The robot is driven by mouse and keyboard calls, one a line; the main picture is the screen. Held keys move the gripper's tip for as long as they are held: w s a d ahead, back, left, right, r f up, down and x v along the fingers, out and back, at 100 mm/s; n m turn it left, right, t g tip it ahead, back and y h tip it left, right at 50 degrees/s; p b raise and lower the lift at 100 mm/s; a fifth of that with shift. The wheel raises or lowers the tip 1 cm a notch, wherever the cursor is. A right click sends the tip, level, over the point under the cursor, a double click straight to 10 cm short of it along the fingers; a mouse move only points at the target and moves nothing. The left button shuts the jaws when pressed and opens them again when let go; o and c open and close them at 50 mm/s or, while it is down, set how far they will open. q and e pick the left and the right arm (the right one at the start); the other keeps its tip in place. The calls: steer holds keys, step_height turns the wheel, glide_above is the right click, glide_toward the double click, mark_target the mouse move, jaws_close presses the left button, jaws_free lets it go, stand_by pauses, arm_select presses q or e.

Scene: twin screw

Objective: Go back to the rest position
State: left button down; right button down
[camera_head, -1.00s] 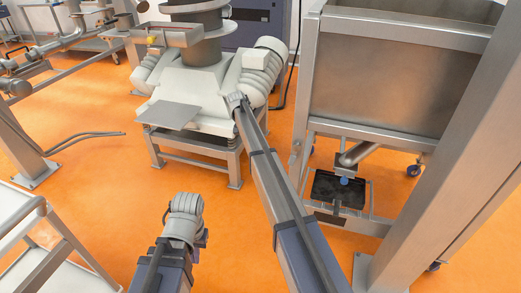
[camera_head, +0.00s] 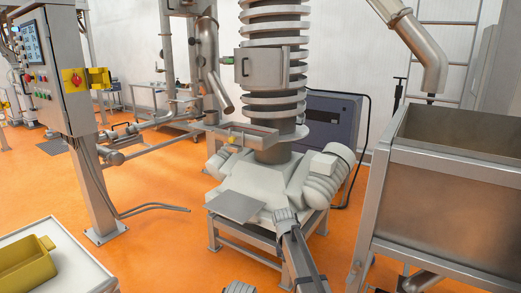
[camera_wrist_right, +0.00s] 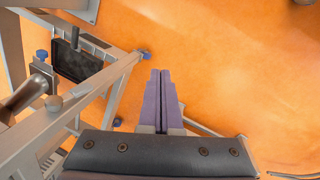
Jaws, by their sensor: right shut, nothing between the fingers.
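My right gripper (camera_wrist_right: 161,100) shows in the right wrist view. Its two purple fingers lie together with nothing between them, over the orange floor. In the head view, my right arm comes up from the bottom edge, in front of the base of the spiral machine (camera_head: 270,180); its fingers cannot be made out there. Only a small grey ribbed part of my left arm shows at the bottom edge. My left gripper is not in view.
A steel hopper (camera_head: 440,200) stands at the right. A control cabinet (camera_head: 45,70) stands at the left, and a white cart with a yellow bin (camera_head: 25,262) is at the lower left. In the right wrist view, a metal frame (camera_wrist_right: 85,95) runs close left of the fingers.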

steer(key=s+a+r+n+p, duration=0.2)
steer(key=s+r+p, duration=0.2)
steer(key=s, duration=0.5)
steer(key=s+a+r+n+p, duration=0.2)
steer(key=s+r+p, duration=0.2)
steer(key=s, duration=0.5)
steer(key=s+a+r+n+y+p, duration=0.1)
steer(key=s+a+r+n+p, duration=0.1)
steer(key=s+r, duration=0.4)
steer(key=s+p, duration=0.1)
steer(key=s, duration=0.1)
steer(key=shift+s+a+n+t+p, duration=0.15)
steer(key=shift+s+n+t+p, duration=0.15)
steer(key=shift+s+t+p, duration=0.1)
